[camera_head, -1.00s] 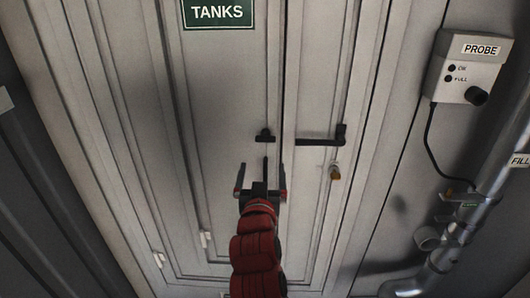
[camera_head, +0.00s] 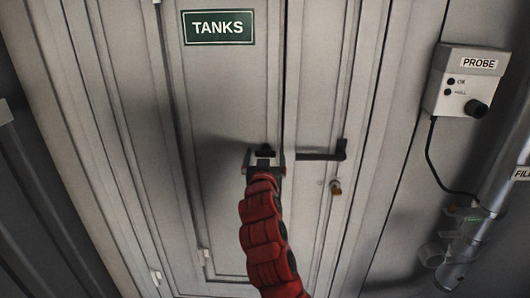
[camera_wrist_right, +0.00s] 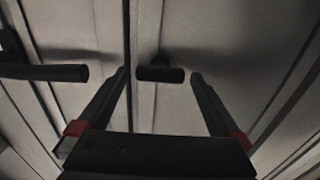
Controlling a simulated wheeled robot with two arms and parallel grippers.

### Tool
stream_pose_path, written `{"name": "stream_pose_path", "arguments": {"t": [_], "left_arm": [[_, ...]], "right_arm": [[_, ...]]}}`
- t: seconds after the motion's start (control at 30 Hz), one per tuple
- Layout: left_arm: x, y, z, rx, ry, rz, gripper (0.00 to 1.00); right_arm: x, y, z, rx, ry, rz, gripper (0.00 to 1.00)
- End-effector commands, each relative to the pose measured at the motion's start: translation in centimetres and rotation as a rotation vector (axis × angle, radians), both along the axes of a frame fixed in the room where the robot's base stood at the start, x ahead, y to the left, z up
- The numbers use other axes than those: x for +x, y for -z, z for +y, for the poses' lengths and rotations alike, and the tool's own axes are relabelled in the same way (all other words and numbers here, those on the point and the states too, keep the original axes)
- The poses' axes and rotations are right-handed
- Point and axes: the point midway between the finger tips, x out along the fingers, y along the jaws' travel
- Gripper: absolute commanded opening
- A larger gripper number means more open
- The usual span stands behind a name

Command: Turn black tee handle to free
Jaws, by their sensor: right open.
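The black tee handle (camera_head: 265,152) is on the left door leaf, beside the centre seam and below the green TANKS sign (camera_head: 218,27). My right gripper (camera_head: 265,157) is at it with its fingers open, one on each side. In the right wrist view the tee handle (camera_wrist_right: 160,74) shows as a short dark bar between the fingertips, with gaps on both sides. No finger visibly touches it. My gripper and red arm hide the area just below the handle in the head view. My left gripper is not in view.
A longer black bar handle (camera_head: 322,156) sits close by on the right leaf; it also shows in the wrist view (camera_wrist_right: 45,72). A brass padlock (camera_head: 335,188) hangs below it. A grey PROBE box (camera_head: 463,82) with a cable and a metal pipe (camera_head: 485,222) are at the right.

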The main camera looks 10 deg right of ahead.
Motion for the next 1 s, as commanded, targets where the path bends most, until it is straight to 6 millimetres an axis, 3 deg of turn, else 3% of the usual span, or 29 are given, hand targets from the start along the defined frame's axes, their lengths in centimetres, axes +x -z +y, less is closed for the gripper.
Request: {"name": "stream_pose_path", "arguments": {"t": [0.3,0.73,1.0], "left_arm": [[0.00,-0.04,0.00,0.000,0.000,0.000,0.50],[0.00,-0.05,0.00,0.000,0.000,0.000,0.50],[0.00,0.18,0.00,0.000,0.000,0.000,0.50]], "right_arm": [[0.20,0.00,-0.05,0.001,0.000,-0.001,1.00],[0.18,-0.02,-0.04,0.000,0.000,-0.001,0.23],[0.17,0.01,-0.01,-0.023,-0.001,0.004,0.19]]}}
